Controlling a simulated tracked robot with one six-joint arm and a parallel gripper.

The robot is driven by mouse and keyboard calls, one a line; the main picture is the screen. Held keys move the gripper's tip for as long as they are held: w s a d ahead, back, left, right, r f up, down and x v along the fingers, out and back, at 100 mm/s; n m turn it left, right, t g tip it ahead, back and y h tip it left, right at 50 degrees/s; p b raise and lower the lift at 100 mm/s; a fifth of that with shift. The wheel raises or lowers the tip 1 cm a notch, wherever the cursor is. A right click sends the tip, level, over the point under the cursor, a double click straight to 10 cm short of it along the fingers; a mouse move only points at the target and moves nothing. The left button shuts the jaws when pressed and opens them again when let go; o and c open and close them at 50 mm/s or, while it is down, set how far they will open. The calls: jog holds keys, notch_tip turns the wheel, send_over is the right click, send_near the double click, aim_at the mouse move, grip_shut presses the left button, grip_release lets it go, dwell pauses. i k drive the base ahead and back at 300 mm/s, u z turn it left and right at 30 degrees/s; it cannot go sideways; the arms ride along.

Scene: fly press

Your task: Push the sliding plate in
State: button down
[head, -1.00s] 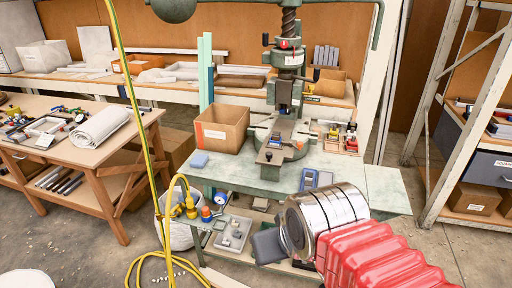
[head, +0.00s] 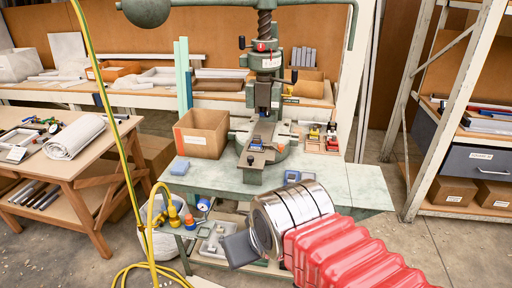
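The green fly press (head: 265,70) stands on a green bench, its screw upright and its ram above the bed. The sliding plate (head: 252,159) is a narrow grey-brown plate at the front of the bed, sticking out towards me. A small blue part (head: 256,142) sits on it, below the ram. My gripper (head: 236,249) is a dark grey shape at the end of my silver wrist and red-sleeved arm. It is low at the front edge of the bench, apart from the plate. Its fingers are seen edge-on, so their opening is hidden.
A small blue-grey case (head: 299,176) lies at the bench's front. The bench's right end (head: 365,185) is clear. A yellow hose (head: 118,150) hangs at left; shelving stands right.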

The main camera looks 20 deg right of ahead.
aim_at(251, 160)
jog(key=i, duration=0.95)
jog(key=u, duration=0.05)
